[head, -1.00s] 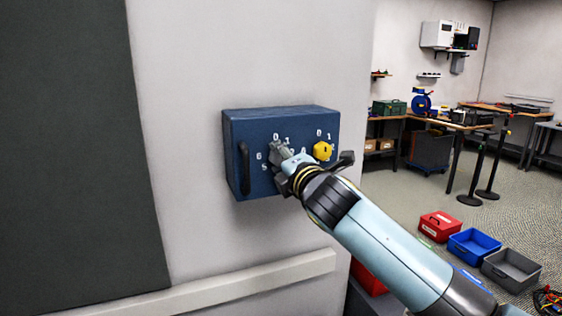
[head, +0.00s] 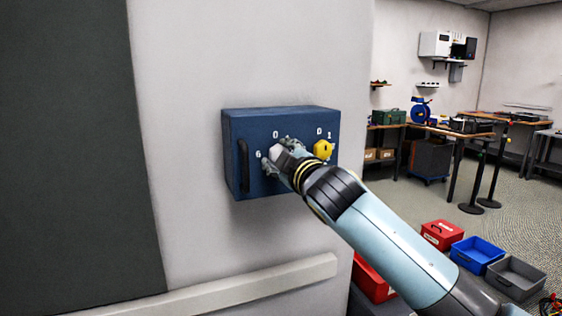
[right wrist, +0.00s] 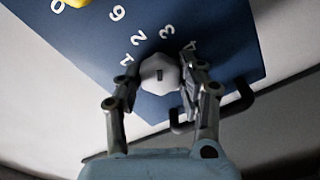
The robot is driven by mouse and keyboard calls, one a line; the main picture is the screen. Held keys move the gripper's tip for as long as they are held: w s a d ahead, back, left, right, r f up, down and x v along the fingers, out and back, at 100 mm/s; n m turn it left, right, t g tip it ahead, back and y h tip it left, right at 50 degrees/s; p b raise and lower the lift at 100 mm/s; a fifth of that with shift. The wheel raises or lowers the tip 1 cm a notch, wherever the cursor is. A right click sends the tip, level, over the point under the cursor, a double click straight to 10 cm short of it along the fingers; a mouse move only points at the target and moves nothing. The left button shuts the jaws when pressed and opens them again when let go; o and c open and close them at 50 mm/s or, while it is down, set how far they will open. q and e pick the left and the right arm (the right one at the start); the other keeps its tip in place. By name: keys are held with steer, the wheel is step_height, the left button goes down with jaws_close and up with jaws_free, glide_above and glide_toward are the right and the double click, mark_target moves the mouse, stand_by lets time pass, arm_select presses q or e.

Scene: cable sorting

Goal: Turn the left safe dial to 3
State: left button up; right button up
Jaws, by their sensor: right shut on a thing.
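The dark blue safe (head: 262,188) is fixed to the pale wall in the head view. Its left dial (head: 277,151) is white and partly hidden by my right gripper (head: 284,153). In the right wrist view this dial (right wrist: 160,74) sits between the two fingertips of my right gripper (right wrist: 159,78), which is shut on it. The dial has a small dark mark on its face. Printed numbers, among them 1, 2, 3 and 4, stand around it. The right dial (head: 322,150) is yellow. My left gripper is not in view.
A black handle (head: 243,167) is on the safe's left side and also shows in the right wrist view (right wrist: 238,105). A white rail (head: 250,284) runs along the wall below. Red, blue and grey bins stand on the floor at right.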

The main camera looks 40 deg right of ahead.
steer(key=shift+f+m+b, duration=0.15)
steer(key=shift+m+b, duration=0.15)
steer(key=shift+m, duration=0.8)
steer(key=o, duration=1.2)
steer(key=v, duration=1.2)
